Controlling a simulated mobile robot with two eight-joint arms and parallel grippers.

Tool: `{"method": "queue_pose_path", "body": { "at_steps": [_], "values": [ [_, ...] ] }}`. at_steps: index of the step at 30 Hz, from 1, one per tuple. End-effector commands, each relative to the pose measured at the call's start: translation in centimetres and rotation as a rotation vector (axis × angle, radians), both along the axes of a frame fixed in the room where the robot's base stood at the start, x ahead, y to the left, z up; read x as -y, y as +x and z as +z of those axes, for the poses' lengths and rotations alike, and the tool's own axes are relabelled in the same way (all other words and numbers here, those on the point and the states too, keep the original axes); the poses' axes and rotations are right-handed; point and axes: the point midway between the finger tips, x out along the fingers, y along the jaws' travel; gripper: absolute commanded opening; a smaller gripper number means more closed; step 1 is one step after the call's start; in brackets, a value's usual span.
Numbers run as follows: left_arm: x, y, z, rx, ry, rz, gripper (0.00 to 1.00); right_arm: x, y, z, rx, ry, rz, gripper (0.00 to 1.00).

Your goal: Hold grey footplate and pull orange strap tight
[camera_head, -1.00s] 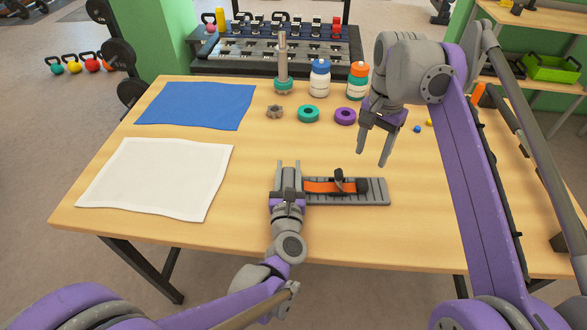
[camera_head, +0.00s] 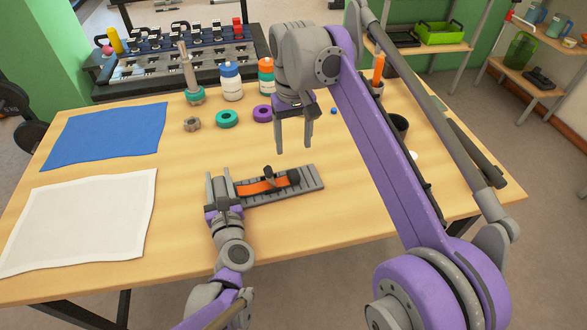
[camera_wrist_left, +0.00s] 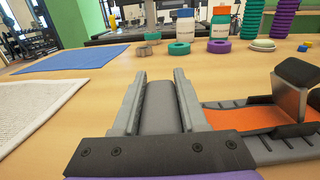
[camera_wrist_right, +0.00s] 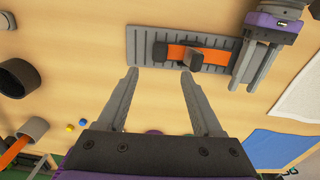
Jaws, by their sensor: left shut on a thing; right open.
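The grey footplate (camera_head: 311,181) lies flat on the table with ridges along its length. The orange strap (camera_head: 257,187) runs along its top under a dark buckle (camera_head: 268,174), with a black end piece (camera_head: 293,177) at the right. My left gripper (camera_head: 221,183) is shut on the left end of the footplate, which shows between its fingers in the left wrist view (camera_wrist_left: 160,105). My right gripper (camera_head: 294,150) is open and empty, above and behind the footplate. In the right wrist view its fingers (camera_wrist_right: 158,78) point toward the strap (camera_wrist_right: 178,53) without touching it.
A white cloth (camera_head: 80,220) and a blue cloth (camera_head: 105,135) lie at the left. A teal ring (camera_head: 227,118), a purple ring (camera_head: 262,114) and bottles (camera_head: 231,82) stand behind. A dark cup (camera_head: 398,125) is at the right. The front table area is clear.

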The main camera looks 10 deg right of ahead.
Motion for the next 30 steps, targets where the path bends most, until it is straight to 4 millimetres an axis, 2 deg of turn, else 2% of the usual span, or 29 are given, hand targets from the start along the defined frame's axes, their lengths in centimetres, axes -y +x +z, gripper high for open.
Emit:
{"method": "queue_pose_path", "body": {
  "at_steps": [9, 15, 21, 27, 28, 30],
  "values": [
    [0.0, 0.0, 0.0, 0.000, 0.000, 0.000, 0.00, 0.0, 0.0, -6.4, 0.000, 0.000, -0.002, 0.68],
    [0.0, 0.0, 0.0, 0.000, 0.000, 0.000, 0.00, 0.0, 0.0, -9.0, 0.000, 0.000, -0.003, 0.68],
    [0.0, 0.0, 0.0, 0.000, 0.000, 0.000, 0.00, 0.0, 0.0, -9.9, 0.000, 0.000, -0.003, 0.68],
    [0.0, 0.0, 0.0, 0.000, 0.000, 0.000, 0.00, 0.0, 0.0, -9.9, 0.000, 0.000, -0.003, 0.68],
    [0.0, 0.0, 0.0, 0.000, 0.000, 0.000, 0.00, 0.0, 0.0, -9.9, 0.000, 0.000, -0.003, 0.66],
    [0.0, 0.0, 0.0, 0.000, 0.000, 0.000, 0.00, 0.0, 0.0, -9.9, 0.000, 0.000, -0.003, 0.53]
  ]
}}
